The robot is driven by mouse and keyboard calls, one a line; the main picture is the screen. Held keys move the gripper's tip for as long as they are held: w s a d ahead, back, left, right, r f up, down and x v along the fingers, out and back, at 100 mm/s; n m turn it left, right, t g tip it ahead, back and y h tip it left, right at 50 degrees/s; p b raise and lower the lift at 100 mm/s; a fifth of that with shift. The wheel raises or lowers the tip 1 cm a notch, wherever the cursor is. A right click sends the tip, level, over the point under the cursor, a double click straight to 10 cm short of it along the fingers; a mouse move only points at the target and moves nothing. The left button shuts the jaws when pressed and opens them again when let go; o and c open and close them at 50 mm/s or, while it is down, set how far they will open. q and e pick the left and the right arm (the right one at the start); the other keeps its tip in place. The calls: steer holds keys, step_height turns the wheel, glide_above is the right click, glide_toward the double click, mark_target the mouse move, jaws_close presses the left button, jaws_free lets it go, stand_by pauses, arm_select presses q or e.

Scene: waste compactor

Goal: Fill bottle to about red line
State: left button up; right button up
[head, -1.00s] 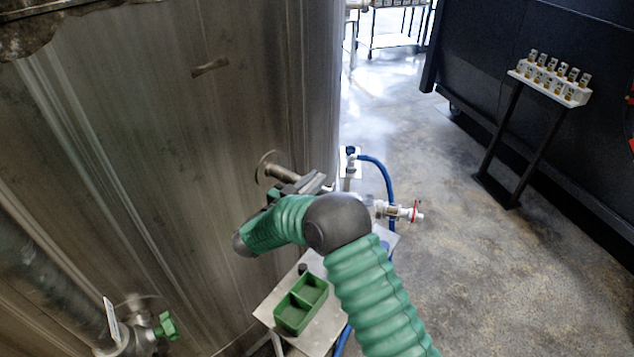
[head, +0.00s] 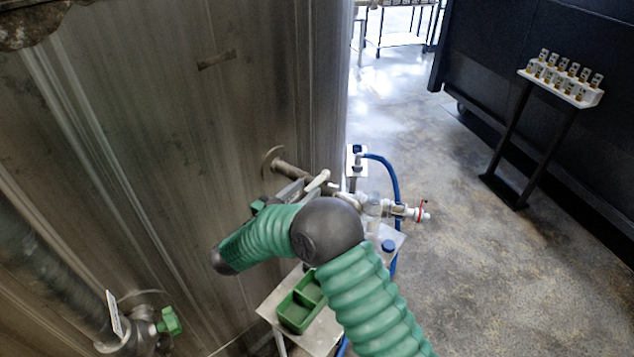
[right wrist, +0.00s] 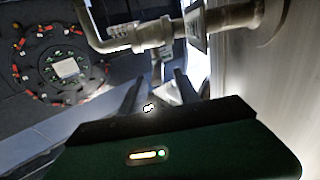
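A metal pipe with a valve (head: 345,197) comes out of the tank wall and ends in a white fitting with a red handle (head: 421,211). My right gripper (head: 312,186) is beside this pipe, partly hidden by my own green arm. No red line is readable. My left gripper is not in view.
A green divided tray (head: 301,303) sits on a small metal stand (head: 325,330) below my arm. A blue hose (head: 393,178) loops beside the pipe. A second valve with a green handle (head: 169,321) is at lower left. A rack of small bottles (head: 565,80) stands right; open floor lies between.

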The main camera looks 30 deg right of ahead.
steer(key=b+v, duration=0.1)
steer(key=v, duration=0.9)
steer(key=shift+w+a, duration=0.1)
steer(key=shift+w, duration=0.1)
stand_by(0.5)
